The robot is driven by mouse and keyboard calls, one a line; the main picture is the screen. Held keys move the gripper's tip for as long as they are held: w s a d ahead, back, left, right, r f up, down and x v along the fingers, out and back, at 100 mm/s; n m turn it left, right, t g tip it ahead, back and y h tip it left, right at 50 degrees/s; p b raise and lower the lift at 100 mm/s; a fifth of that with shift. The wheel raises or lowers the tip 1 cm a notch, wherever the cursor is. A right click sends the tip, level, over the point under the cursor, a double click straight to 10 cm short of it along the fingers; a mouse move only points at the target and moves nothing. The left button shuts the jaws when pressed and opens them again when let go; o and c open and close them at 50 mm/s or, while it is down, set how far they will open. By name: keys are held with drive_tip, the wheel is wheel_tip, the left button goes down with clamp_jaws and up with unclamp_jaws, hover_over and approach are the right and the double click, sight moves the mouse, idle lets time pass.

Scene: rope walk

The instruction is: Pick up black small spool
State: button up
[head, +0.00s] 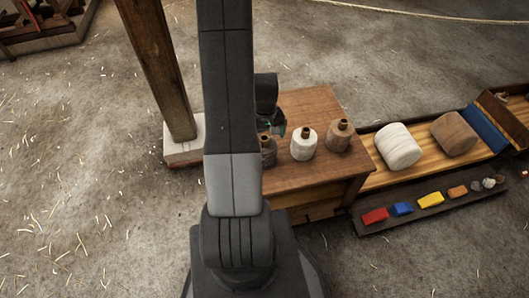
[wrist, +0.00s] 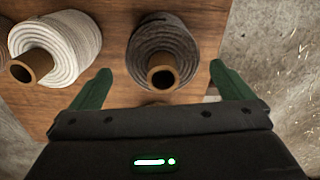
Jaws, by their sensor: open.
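The black small spool (wrist: 163,45) stands upright on the wooden table (wrist: 110,92), its brown core tube facing the wrist camera. In the head view the black spool (head: 269,152) is partly hidden behind my arm. My gripper (wrist: 163,88) is open, with its green fingers set wide on either side of the spool's near side. The spool is not gripped. I cannot tell from these views how high the fingers are above the table.
A white spool (head: 303,144) and a brown spool (head: 339,135) stand right of the black one. A long tray (head: 430,205) with coloured blocks and a bench with large spools (head: 398,146) lie further right. A wooden post (head: 160,70) on a pale base rises at left.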

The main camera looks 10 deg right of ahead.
sight(265, 147)
drive_tip(key=shift+s+a+f+b, duration=0.15)
drive_tip(key=shift+f+b, duration=0.25)
drive_tip(key=shift+f, duration=2.3)
drive_tip(key=shift+r, duration=0.1)
drive_tip(key=c, duration=1.2)
